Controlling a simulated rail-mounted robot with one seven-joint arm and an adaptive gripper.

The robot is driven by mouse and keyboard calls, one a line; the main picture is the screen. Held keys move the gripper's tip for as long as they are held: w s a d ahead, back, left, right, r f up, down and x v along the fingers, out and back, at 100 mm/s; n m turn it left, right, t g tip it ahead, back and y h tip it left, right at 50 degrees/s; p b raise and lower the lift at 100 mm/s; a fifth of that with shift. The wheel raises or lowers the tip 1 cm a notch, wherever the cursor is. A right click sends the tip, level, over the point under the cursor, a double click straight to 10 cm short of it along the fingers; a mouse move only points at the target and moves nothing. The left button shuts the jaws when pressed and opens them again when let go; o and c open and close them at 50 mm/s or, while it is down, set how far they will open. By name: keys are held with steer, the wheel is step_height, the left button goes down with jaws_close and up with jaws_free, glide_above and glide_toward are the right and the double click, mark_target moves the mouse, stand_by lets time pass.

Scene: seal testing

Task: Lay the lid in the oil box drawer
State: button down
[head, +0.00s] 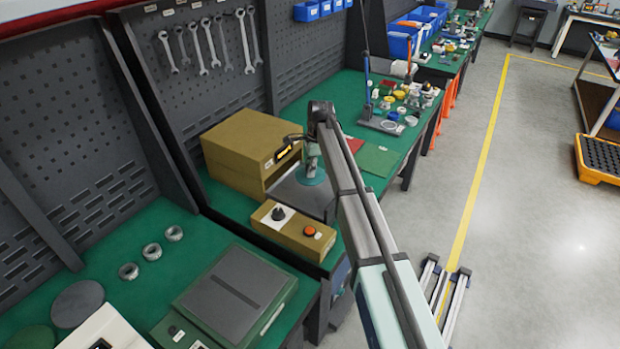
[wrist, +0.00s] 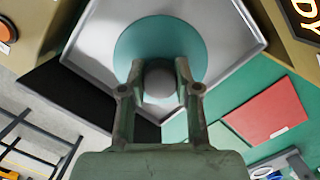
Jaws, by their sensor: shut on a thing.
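The lid is a round teal disc with a grey ball knob; it shows in the wrist view (wrist: 135,45). My gripper (wrist: 160,77) is shut on the knob, one finger on each side. In the head view my gripper (head: 312,160) is low over the pulled-out grey drawer (head: 290,196) of the brown oil box (head: 245,140). The lid (head: 313,180) is within the drawer's outline. I cannot tell whether it touches the drawer floor. In the wrist view the drawer's rim (wrist: 85,38) runs around the lid; the gripper hides the near part.
A brown control box (head: 290,232) with a black knob and an orange button stands in front of the drawer. A red sheet (head: 353,145) and a green sheet (head: 377,160) lie to the right. Small parts (head: 405,100) crowd the bench further back.

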steer(key=shift+f+p, duration=0.7)
steer(key=shift+f, duration=2.3)
steer(key=shift+f, duration=0.15)
steer(key=c, duration=0.8)
jaws_free()
steer(key=r+b, duration=0.1)
steer(key=r, duration=0.3)
steer(key=d+r+b, duration=0.1)
steer(key=r, duration=0.3)
steer(key=r+b, duration=0.2)
steer(key=r, duration=0.2)
steer(key=shift+w+d+r, duration=0.1)
steer(key=shift+w+d, duration=0.15)
steer(key=shift+d, duration=0.1)
